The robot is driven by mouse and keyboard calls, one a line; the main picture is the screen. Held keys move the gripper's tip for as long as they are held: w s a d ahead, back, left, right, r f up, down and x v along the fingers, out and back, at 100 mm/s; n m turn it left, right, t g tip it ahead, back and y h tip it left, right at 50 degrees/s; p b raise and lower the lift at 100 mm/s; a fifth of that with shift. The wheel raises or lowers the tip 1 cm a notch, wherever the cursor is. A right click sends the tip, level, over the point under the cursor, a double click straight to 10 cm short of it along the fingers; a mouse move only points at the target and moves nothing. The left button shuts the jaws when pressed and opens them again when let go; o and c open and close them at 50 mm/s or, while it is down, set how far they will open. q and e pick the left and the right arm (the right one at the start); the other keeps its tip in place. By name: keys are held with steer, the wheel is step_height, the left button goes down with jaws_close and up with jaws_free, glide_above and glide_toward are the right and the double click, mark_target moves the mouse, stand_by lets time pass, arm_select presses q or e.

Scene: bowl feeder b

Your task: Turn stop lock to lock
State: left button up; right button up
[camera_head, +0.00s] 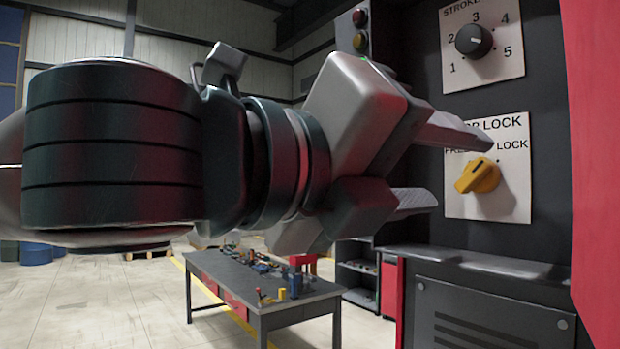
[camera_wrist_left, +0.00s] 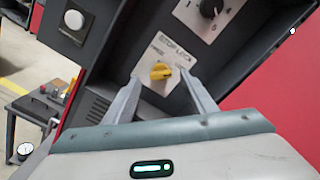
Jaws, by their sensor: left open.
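The stop lock is a yellow knob (camera_head: 478,176) on a white plate (camera_head: 512,150) marked "FREE" and "LOCK", fixed to the dark machine panel. In the head view the knob's handle slants down to the left. My left gripper (camera_head: 462,168) is open and points at the plate, with its fingers apart and nothing between them. In the left wrist view, the knob (camera_wrist_left: 161,72) lies beyond the two fingertips (camera_wrist_left: 162,82), roughly midway between them. I cannot tell exactly how far the tips are from the plate. My right gripper is not in view.
A black stroke knob (camera_head: 474,40) on a numbered plate sits above the stop lock. A ledge (camera_head: 490,264) juts out below it, and a red panel (camera_head: 595,150) stands at the right. A workbench (camera_head: 262,290) with small items stands behind on the left.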

arm_select(q)
steer(key=b+v, duration=0.3)
steer(key=v, duration=1.1)
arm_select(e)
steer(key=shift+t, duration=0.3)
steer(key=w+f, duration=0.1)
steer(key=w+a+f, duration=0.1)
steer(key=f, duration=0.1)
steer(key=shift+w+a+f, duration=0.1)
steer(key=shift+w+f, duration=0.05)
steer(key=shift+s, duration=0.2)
